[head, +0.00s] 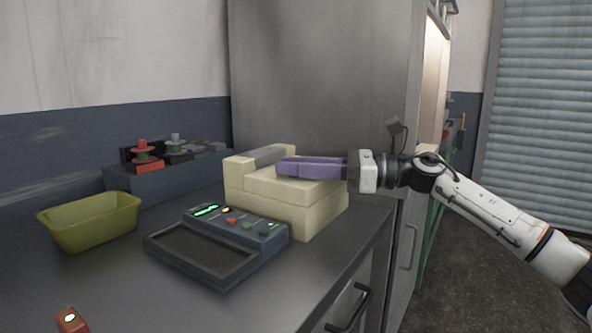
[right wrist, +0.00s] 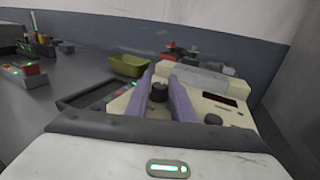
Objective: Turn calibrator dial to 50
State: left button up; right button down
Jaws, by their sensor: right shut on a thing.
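The calibrator (head: 285,212) is a cream box with a raised back on the counter. It also shows in the right wrist view (right wrist: 190,108), with a dark display (right wrist: 219,100) whose reading I cannot make out. A black dial (right wrist: 158,92) stands on its top, between the purple fingers of my right gripper (right wrist: 160,82). The gripper (head: 282,167) lies low over the calibrator's top from the right in the head view and is shut on the dial, which the fingers hide there. A second black knob (right wrist: 213,119) is beside it. My left gripper is not in view.
A dark tray device with lit buttons (head: 236,222) stands just in front of the calibrator. A green bin (head: 95,225) is at left, a blue-grey box with red and grey parts (head: 165,182) behind. A small red device (head: 70,320) is near the front. A tall cabinet (head: 320,80) rises behind.

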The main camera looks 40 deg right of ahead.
dwell(0.4)
jog(key=c, duration=1.5)
grip_release()
jog(key=shift+c, duration=0.2)
